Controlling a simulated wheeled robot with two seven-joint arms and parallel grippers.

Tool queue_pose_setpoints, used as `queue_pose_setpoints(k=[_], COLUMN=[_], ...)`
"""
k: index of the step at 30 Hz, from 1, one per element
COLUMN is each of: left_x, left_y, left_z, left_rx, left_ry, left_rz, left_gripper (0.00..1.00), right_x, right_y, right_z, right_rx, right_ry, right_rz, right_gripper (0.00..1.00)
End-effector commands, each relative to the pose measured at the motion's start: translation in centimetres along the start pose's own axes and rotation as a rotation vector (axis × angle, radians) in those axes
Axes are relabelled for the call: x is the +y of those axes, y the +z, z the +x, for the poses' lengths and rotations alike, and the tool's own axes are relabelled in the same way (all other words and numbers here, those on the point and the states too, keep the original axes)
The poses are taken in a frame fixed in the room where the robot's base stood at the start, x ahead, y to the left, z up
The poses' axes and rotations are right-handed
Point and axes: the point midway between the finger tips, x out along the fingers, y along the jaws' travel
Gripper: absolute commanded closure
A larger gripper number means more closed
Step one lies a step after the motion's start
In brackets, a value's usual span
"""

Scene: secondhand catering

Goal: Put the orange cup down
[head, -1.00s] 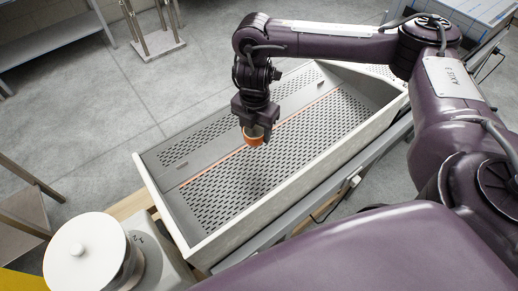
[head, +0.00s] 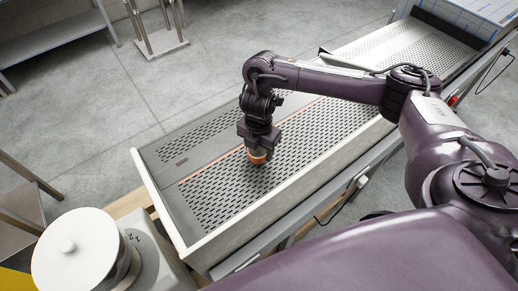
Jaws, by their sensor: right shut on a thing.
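The orange cup (head: 257,158) shows below my right gripper (head: 258,150), over the perforated grey bed of a long white-walled trough (head: 215,205). My right gripper points down and is shut on the cup. The gripper hides the cup's upper part. The cup is low over the bed, close to an orange strip (head: 215,166); I cannot tell whether it touches the bed. My left gripper does not show.
A white round-lidded container (head: 72,252) stands at the lower left, outside the trough. The perforated bed around the cup is clear. The trough's raised walls (head: 152,188) border it. A metal shelf (head: 50,42) stands at the back left.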

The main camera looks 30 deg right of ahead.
Motion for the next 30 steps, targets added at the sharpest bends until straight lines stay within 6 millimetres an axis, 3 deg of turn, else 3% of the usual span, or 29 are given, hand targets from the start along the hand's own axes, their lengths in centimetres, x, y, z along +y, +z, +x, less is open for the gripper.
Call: queue_pose_setpoints(k=[3,4,9,20,30], left_x=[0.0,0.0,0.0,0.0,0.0], left_y=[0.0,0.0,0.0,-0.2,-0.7], left_z=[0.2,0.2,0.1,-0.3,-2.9], left_rx=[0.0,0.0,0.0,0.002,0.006], left_ry=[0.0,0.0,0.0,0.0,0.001], left_rz=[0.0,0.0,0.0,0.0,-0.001], left_gripper=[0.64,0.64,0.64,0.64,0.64], right_x=[0.0,0.0,0.0,0.0,0.1], right_y=[0.0,0.0,0.0,0.0,0.1], right_z=[0.3,0.4,0.3,-0.5,-7.4], right_rx=[0.0,0.0,0.0,-0.001,-0.004], right_ry=[0.0,-0.001,-0.001,0.001,0.004], right_rz=[0.0,0.0,0.0,0.0,-0.003], right_gripper=[0.71,0.46,0.25,0.25,0.25])
